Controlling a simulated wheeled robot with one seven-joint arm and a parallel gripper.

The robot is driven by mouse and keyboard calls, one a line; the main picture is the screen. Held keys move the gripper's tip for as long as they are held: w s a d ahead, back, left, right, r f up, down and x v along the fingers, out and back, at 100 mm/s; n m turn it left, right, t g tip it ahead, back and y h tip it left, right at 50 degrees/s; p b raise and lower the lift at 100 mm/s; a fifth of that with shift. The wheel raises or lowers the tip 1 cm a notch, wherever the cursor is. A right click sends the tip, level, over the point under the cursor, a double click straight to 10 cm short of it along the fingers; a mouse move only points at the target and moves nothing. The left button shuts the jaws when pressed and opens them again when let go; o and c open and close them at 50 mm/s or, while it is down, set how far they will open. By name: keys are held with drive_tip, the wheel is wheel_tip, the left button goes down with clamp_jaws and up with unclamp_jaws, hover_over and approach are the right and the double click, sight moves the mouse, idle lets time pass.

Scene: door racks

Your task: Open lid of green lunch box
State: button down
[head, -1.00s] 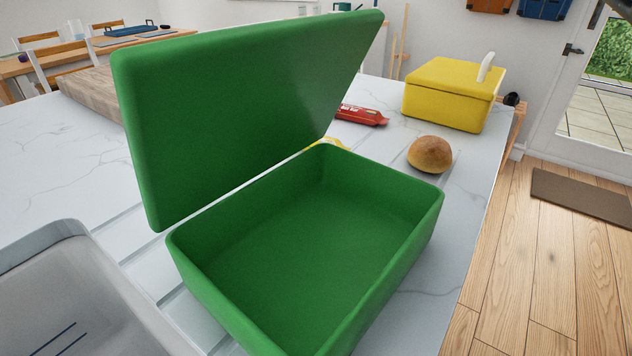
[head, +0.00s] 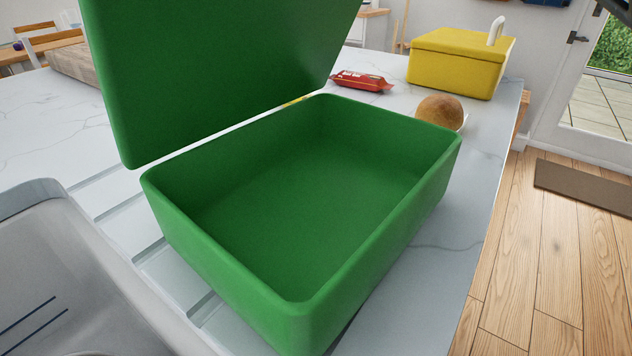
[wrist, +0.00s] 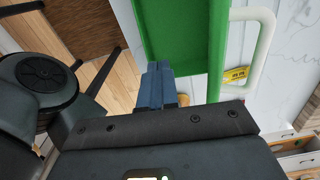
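The green lunch box (head: 300,306) stands on the white marble counter, and its inside is empty. Its green lid (head: 215,65) stands raised along the far left side, tilted up, with its top cut off by the frame. In the wrist view, a green panel of the lunch box (wrist: 183,35) with a white handle (wrist: 262,60) at its right fills the upper middle. My gripper (wrist: 159,70) shows there with its blue fingers side by side and no clear gap, at the panel's lower left edge. I cannot tell whether they touch it. My gripper is not in the head view.
A grey sink (head: 60,240) lies at the left. Behind the box are a red packet (head: 360,81), a bread roll (head: 440,110) and a yellow lunch box (head: 455,65) with its lid down. Open wooden floor (head: 540,260) lies to the right.

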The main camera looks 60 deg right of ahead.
drive_tip(key=shift+w, duration=0.1)
drive_tip(key=shift+w+d, duration=0.15)
drive_tip(key=shift+w, duration=1.65)
drive_tip(key=shift+w+d, duration=0.15)
drive_tip(key=shift+w, duration=1.6)
drive_tip(key=shift+w+d, duration=0.15)
drive_tip(key=shift+w, duration=1.65)
drive_tip(key=shift+r, duration=0.1)
drive_tip(key=shift+s+a+r+p, duration=0.1)
drive_tip(key=shift+s+r+p, duration=0.5)
drive_tip(key=shift+r, duration=0.25)
drive_tip(key=shift+s+d+r+p, duration=0.1)
drive_tip(key=shift+s+r+p, duration=0.45)
drive_tip(key=shift+r, duration=0.25)
drive_tip(key=shift+s+a+r+p, duration=0.1)
drive_tip(key=shift+s+r+p, duration=0.35)
drive_tip(key=shift+r+p, duration=0.3)
drive_tip(key=shift+s+r, duration=0.4)
drive_tip(key=shift+r, duration=0.15)
